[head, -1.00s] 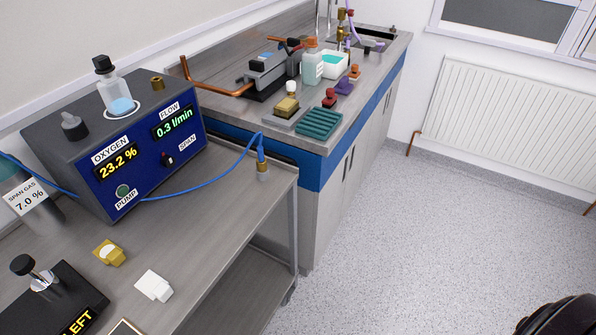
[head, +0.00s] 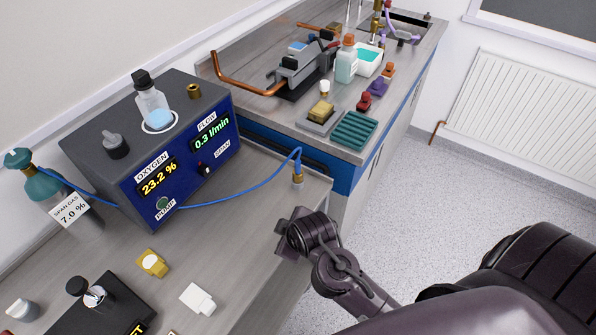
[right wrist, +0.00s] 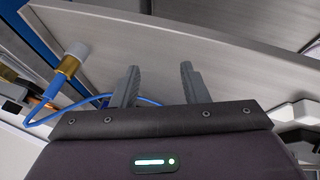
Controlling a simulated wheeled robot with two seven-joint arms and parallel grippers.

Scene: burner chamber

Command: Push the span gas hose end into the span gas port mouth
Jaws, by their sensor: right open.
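The blue span gas hose (head: 250,187) runs from the analyser front across the cart. Its end stands upright in a small brass fitting (head: 297,180) at the cart's right edge. In the right wrist view, the blue hose end (right wrist: 56,83) meets a brass-and-white fitting (right wrist: 70,63) left of the fingers. The oxygen analyser (head: 125,185) has a SPAN label and a brass fitting (head: 193,90) on top. I cannot tell which part is the port mouth. My left gripper is out of view.
A span gas cylinder (head: 45,190) stands left of the analyser. A yellow block (head: 152,263), a white block (head: 198,299) and a black device (head: 95,310) occupy the cart's front. The bench behind holds a green rack (head: 355,130) and bottles.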

